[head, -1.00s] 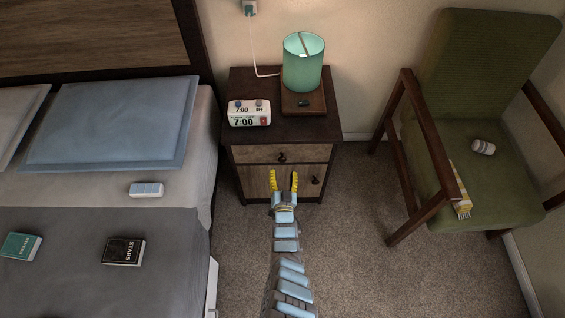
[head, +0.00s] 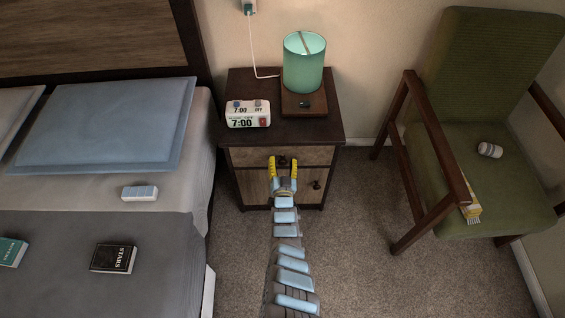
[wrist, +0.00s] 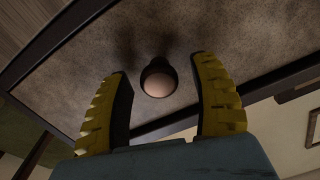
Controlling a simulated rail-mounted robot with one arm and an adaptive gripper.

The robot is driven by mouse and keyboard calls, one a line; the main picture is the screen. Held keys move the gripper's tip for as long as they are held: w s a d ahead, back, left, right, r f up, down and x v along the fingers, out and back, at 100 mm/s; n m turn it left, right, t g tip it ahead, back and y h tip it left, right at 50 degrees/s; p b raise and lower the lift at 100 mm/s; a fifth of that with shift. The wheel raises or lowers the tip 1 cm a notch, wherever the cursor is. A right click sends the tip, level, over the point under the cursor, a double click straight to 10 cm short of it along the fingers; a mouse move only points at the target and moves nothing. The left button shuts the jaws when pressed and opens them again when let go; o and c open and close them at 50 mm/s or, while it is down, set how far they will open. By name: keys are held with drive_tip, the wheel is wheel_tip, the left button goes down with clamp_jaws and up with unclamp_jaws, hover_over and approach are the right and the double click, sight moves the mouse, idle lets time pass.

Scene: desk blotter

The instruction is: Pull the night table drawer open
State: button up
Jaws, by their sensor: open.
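The night table (head: 333,133) is dark brown with lighter wood fronts. Its drawer (head: 246,155) is at the top and looks shut, with a small dark round knob (head: 282,161) in the middle. My gripper (head: 284,161) has yellow fingers and is open in front of the drawer, one finger on each side of the knob in the head view. In the wrist view the knob (wrist: 158,78) shows between and just beyond the fingertips of my gripper (wrist: 162,72). I cannot tell whether the fingers touch the drawer front (wrist: 225,40).
A cabinet door with its own knob (head: 316,185) is below the drawer. A clock (head: 247,115) and a green lamp (head: 304,62) stand on top. The bed (head: 180,230) is close on the left, a green armchair (head: 480,125) on the right. Carpet (head: 355,220) between is clear.

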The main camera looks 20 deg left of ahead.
clamp_jaws()
drive_tip(key=shift+s+d+r+p, duration=0.2)
drive_tip(key=shift+s+p, duration=0.2)
drive_tip(key=shift+p, duration=0.15)
drive_tip(key=p+v, duration=1.4)
drive_tip(key=v, duration=1)
drive_tip(key=shift+s+f, duration=0.2)
drive_tip(key=shift+d, duration=0.1)
unclamp_jaws()
drive_tip(key=shift+s, duration=0.1)
